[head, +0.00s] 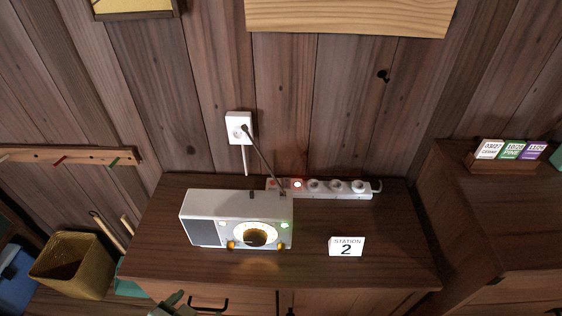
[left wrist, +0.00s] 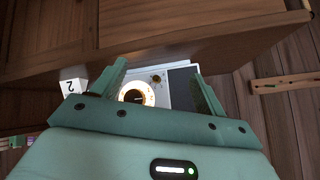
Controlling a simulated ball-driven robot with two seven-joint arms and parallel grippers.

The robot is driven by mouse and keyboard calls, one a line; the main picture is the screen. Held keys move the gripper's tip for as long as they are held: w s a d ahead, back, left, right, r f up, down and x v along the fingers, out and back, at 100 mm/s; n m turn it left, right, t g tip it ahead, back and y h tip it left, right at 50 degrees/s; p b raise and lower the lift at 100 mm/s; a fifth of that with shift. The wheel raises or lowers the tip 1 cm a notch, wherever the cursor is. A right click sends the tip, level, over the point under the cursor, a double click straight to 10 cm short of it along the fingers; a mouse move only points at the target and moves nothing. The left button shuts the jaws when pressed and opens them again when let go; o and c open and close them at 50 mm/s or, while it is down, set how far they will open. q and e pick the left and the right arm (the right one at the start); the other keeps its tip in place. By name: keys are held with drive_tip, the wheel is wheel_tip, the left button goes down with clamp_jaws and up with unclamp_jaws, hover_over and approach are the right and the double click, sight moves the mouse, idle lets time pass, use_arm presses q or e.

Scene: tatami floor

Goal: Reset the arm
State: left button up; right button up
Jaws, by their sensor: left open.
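My left gripper (left wrist: 160,90) fills the lower part of the left wrist view. Its two green fingers are apart, with nothing held between them. In the head view only a piece of my left gripper (head: 174,306) shows at the bottom edge, in front of the cabinet. Beyond the fingers in the wrist view, a white radio (left wrist: 150,88) with a lit round dial is partly hidden by the gripper. The same radio (head: 210,217) stands on the dark wooden cabinet (head: 385,255) in the head view, its antenna tilted up to the left. My right gripper is in neither view.
A power strip (head: 335,189) with a red light lies behind the radio, below a wall outlet (head: 238,127). A woven basket (head: 72,265) is at left. A second cabinet (head: 500,225) stands at right with small labelled cards (head: 510,150).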

use_arm(q)
drive_tip(key=s+a+r+m+g+y, duration=0.1)
drive_tip(key=s+a+r+y, duration=0.15)
drive_tip(key=a, duration=0.35)
drive_tip(key=s+a+r+m+g+y, duration=0.1)
drive_tip(key=s+a+g+y, duration=0.15)
drive_tip(key=a, duration=0.35)
drive_tip(key=s+d+f+n+g+h, duration=0.1)
drive_tip(key=s+d+f, duration=0.15)
drive_tip(key=f, duration=1.05)
drive_tip(key=s+d+f+g+h, duration=0.15)
drive_tip(key=s+f, duration=0.25)
drive_tip(key=f, duration=0.9)
drive_tip(key=s+f+n+g, duration=0.1)
drive_tip(key=s+f, duration=0.5)
drive_tip(key=s, duration=0.4)
drive_tip(key=s+f+n+g+h, duration=0.1)
drive_tip(key=s+f+n, duration=0.1)
drive_tip(key=s+f, duration=0.5)
drive_tip(key=s, duration=0.2)
drive_tip(key=shift+s+d+g, duration=0.25)
drive_tip(key=shift+s+g, duration=0.05)
drive_tip(key=shift+s, duration=0.05)
